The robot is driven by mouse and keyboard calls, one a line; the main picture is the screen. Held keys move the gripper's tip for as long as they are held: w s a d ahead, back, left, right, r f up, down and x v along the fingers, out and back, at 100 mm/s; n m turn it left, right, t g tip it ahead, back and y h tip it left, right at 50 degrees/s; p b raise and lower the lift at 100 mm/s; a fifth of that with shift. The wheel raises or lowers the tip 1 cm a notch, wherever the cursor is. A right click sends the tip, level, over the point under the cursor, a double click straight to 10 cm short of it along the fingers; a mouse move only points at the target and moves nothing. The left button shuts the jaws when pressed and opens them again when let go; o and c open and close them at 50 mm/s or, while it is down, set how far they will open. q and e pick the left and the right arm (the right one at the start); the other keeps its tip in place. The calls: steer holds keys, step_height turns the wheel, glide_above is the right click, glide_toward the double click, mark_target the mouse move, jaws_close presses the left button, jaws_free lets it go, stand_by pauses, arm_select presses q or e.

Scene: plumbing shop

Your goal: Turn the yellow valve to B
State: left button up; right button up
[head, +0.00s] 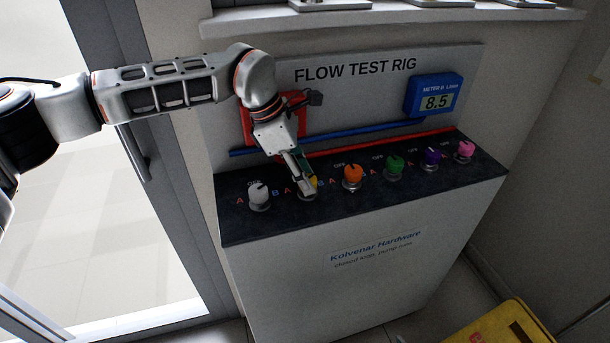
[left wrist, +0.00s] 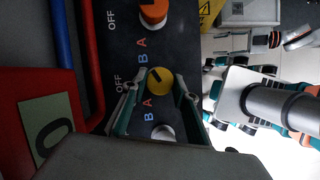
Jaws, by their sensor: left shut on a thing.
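The yellow valve (left wrist: 160,82) is a round knob on the dark panel top, second from the left in the head view (head: 314,182), where my gripper partly hides it. My left gripper (left wrist: 157,95) is shut on it, with one finger on each side of the knob in the left wrist view. It comes down from above in the head view (head: 306,188). The knob's dark mark points to the upper left in the left wrist view, roughly toward the blue letter B (left wrist: 143,59) and away from the red A (left wrist: 147,102). My right gripper is not in view.
A white knob (head: 259,197) and an orange knob (head: 352,176) flank the yellow one. Green (head: 394,166), purple (head: 432,156) and pink (head: 465,149) knobs follow to the right. The blue meter B (head: 433,96) reads 8.5. Blue and red pipes run behind the knobs.

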arm_select(q)
steer(key=shift+r, duration=0.1)
steer(key=o, duration=1.1)
steer(key=v, duration=1.2)
